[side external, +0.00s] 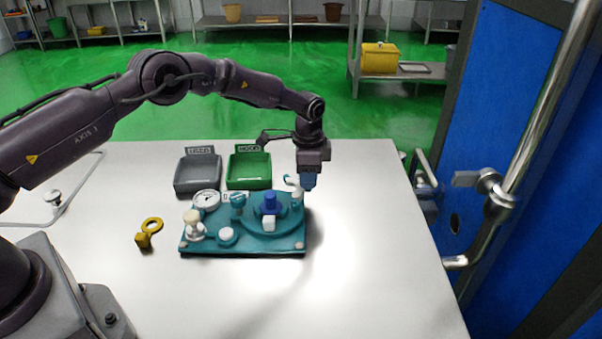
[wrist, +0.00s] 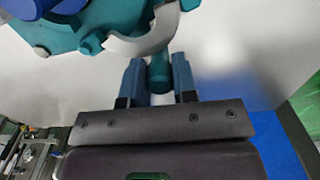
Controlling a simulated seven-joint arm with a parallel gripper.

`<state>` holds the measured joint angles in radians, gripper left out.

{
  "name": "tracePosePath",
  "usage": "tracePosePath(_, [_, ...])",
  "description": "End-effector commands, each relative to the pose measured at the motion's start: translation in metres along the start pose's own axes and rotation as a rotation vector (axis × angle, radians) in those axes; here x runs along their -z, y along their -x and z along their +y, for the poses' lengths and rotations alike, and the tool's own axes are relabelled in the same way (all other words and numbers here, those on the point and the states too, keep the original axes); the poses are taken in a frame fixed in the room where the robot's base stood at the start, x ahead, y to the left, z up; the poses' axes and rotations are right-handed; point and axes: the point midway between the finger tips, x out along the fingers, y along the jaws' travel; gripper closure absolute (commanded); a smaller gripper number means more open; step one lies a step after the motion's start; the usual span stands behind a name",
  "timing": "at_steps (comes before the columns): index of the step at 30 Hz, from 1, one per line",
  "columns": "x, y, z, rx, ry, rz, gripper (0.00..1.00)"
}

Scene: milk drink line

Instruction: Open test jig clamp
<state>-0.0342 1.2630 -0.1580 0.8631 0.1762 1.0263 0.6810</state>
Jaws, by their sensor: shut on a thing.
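The teal test jig (side external: 205,246) lies flat on the white table. A blue cylinder (side external: 270,202) stands on its round raised part, with a white block (side external: 268,223) at its front. A curved pale clamp part (side external: 292,180) rises at the jig's back right corner and shows as a white arc in the wrist view (wrist: 148,38). My gripper (side external: 308,184) points down at that corner. In the wrist view, the blue fingers of my gripper (wrist: 158,68) are shut on a teal clamp handle (wrist: 160,78). The handle's contact faces are hidden between the fingers.
A round gauge (side external: 206,199), a teal knob (side external: 238,200) and white-topped fittings (side external: 194,222) stand on the jig. Grey (side external: 197,186) and green (side external: 249,183) trays sit behind it. A yellow ringed tag (side external: 150,226) lies left. The table's front right is clear.

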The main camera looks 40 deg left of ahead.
Motion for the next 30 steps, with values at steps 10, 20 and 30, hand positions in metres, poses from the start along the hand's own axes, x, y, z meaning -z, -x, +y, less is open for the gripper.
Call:
tracePosePath(10, [0.0095, 0.0010, 0.0055, 0.000, -0.153, -0.001, 1.00])
tracePosePath(20, [0.0111, 0.0011, 0.0066, 0.000, -0.183, -0.001, 1.00])
tracePosePath(30, [0.0111, 0.0011, 0.0065, 0.000, -0.181, 0.000, 0.53])
